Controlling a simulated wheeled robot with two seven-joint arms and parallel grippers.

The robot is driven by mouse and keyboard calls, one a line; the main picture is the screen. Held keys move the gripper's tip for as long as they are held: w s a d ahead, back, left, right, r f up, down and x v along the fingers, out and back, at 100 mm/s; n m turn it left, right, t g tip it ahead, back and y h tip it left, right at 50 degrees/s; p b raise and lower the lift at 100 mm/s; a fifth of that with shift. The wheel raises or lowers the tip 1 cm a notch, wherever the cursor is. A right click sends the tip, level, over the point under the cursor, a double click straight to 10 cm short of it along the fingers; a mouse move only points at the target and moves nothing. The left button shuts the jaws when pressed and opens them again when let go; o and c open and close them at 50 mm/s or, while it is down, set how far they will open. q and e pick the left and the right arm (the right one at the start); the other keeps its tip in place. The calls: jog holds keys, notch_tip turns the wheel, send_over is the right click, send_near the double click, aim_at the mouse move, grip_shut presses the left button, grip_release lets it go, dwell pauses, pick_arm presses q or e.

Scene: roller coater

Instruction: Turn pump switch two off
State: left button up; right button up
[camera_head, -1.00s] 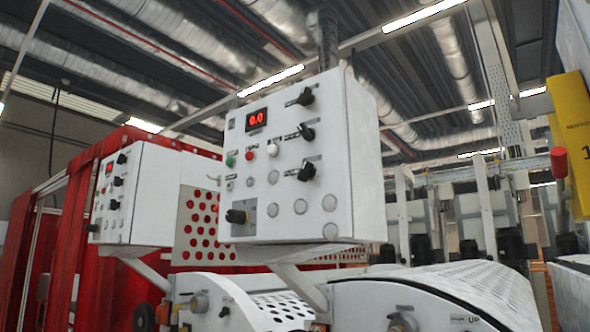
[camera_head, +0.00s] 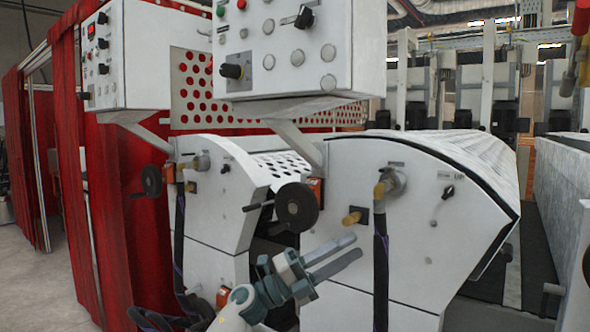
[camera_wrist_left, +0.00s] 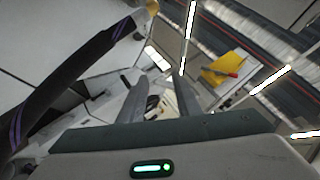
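The near control box (camera_head: 335,50) shows only its lower part at the top of the head view. A black rotary switch (camera_head: 303,17) with a bar handle is on its face, near the top edge. A larger black knob (camera_head: 231,71) is at lower left of the face. Labels are too small to read, so I cannot tell which switch is pump switch two. My left gripper (camera_head: 356,246) is open and empty, well below the box, in front of the white machine. Its two fingers also show apart in the left wrist view (camera_wrist_left: 153,78). My right gripper is not in view.
A second control box (camera_head: 128,60) hangs at left before red curtains (camera_head: 95,200). A black handwheel (camera_head: 296,207) and a dark hose (camera_head: 381,260) are close to my left gripper. A small black switch (camera_head: 448,192) is on the white machine (camera_head: 350,180).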

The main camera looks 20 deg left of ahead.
aim_at(299, 18)
pick_arm(q)
jog(key=s+r+m+g+y, duration=0.1)
jog(key=s+r+m+g, duration=0.1)
jog(key=s+r+m, duration=0.45)
jog(key=s+d+r+m+g+y, duration=0.1)
jog(key=r+m+y, duration=0.15)
jog(key=r, duration=0.65)
jog(key=s+r+m+g+y, duration=0.1)
jog(key=s+r+m+g, duration=0.15)
jog(key=r+m, duration=0.4)
jog(key=s+a+r+n+t+y, duration=0.1)
jog(key=s+a+r+t+y, duration=0.2)
jog(key=s+a+r, duration=0.2)
jog(key=s+a+r+n+t+y+p, duration=0.1)
jog(key=s+a+r+t+y, duration=0.2)
jog(key=r, duration=0.8)
jog(key=s+a+r+n+t+y, duration=0.1)
jog(key=s+a+r+t+y, duration=0.3)
jog(key=s+a+r, duration=0.3)
jog(key=shift+s+a+r+t, duration=0.25)
jog(key=shift+r+t, duration=0.35)
jog(key=shift+t, duration=0.15)
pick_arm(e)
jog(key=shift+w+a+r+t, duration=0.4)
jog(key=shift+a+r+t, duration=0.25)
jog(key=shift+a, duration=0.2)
pick_arm(q)
jog(key=shift+w, duration=0.15)
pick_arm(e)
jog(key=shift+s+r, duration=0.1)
